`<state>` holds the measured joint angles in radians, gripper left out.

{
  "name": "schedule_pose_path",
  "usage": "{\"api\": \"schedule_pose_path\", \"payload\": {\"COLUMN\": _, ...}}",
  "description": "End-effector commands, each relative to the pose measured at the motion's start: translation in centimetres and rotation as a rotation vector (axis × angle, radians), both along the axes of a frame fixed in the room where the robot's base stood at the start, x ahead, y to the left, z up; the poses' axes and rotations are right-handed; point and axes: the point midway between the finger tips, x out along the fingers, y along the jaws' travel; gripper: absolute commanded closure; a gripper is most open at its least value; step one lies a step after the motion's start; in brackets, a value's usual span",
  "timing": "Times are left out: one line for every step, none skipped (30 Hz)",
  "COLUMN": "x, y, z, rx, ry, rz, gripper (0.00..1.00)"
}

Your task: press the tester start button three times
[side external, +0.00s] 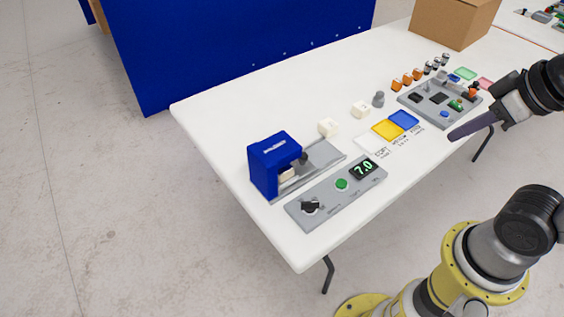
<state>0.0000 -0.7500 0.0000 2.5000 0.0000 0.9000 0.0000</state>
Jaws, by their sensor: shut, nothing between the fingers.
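The foam tester stands at the left end of the white table, with a blue press housing (270,165) over a grey bed (318,157). A pale block (287,174) shows under the housing. In front lies a grey control panel (318,206) with a green start button (341,184), a black knob (310,206) and a display (363,168) reading 7.0. My gripper (452,137) is shut and empty, at the right over the table's front edge. It is well apart from the button.
Pale foam blocks (327,127) (361,109) and a grey weight (378,98) stand behind the panel. Yellow (387,130) and blue (404,119) pads lie right of it. A grey board with parts (412,97) and a cardboard box (452,22) are farther right.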

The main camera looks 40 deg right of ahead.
Motion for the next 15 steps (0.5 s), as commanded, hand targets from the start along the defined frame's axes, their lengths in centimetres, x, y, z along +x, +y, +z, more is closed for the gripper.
{"api": "schedule_pose_path", "payload": {"x": 0.0, "y": 0.0, "z": 0.0, "rx": 0.0, "ry": 0.0, "rz": 0.0, "gripper": 1.0}}
{"api": "schedule_pose_path", "payload": {"x": 0.0, "y": 0.0, "z": 0.0, "rx": 0.0, "ry": 0.0, "rz": 0.0, "gripper": 1.0}}
{"api": "schedule_pose_path", "payload": {"x": 0.0, "y": 0.0, "z": 0.0, "rx": 0.0, "ry": 0.0, "rz": 0.0, "gripper": 1.0}}
{"api": "schedule_pose_path", "payload": {"x": 0.0, "y": 0.0, "z": 0.0, "rx": 0.0, "ry": 0.0, "rz": 0.0, "gripper": 1.0}}
{"api": "schedule_pose_path", "payload": {"x": 0.0, "y": 0.0, "z": 0.0, "rx": 0.0, "ry": 0.0, "rz": 0.0, "gripper": 1.0}}
{"api": "schedule_pose_path", "payload": {"x": 0.0, "y": 0.0, "z": 0.0, "rx": 0.0, "ry": 0.0, "rz": 0.0, "gripper": 1.0}}
{"api": "schedule_pose_path", "payload": {"x": 0.0, "y": 0.0, "z": 0.0, "rx": 0.0, "ry": 0.0, "rz": 0.0, "gripper": 1.0}}
{"api": "schedule_pose_path", "payload": {"x": 0.0, "y": 0.0, "z": 0.0, "rx": 0.001, "ry": 0.0, "rz": -0.003, "gripper": 1.0}}
{"api": "schedule_pose_path", "payload": {"x": 0.0, "y": 0.0, "z": 0.0, "rx": 0.005, "ry": -0.003, "rz": -0.01, "gripper": 1.0}}
{"api": "schedule_pose_path", "payload": {"x": 0.2, "y": 0.0, "z": 0.1, "rx": 0.009, "ry": -0.008, "rz": -0.018, "gripper": 1.0}}
{"api": "schedule_pose_path", "payload": {"x": 0.4, "y": 0.0, "z": 0.2, "rx": 0.016, "ry": -0.023, "rz": -0.029, "gripper": 1.0}}
{"api": "schedule_pose_path", "payload": {"x": 0.9, "y": 0.0, "z": 0.5, "rx": 0.027, "ry": -0.048, "rz": -0.047, "gripper": 1.0}}
{"api": "schedule_pose_path", "payload": {"x": 1.4, "y": 0.0, "z": 0.9, "rx": 0.037, "ry": -0.075, "rz": -0.062, "gripper": 1.0}}
{"api": "schedule_pose_path", "payload": {"x": 2.0, "y": 0.0, "z": 1.3, "rx": 0.049, "ry": -0.106, "rz": -0.079, "gripper": 1.0}}
{"api": "schedule_pose_path", "payload": {"x": 2.9, "y": 0.0, "z": 1.9, "rx": 0.067, "ry": -0.15, "rz": -0.105, "gripper": 1.0}}
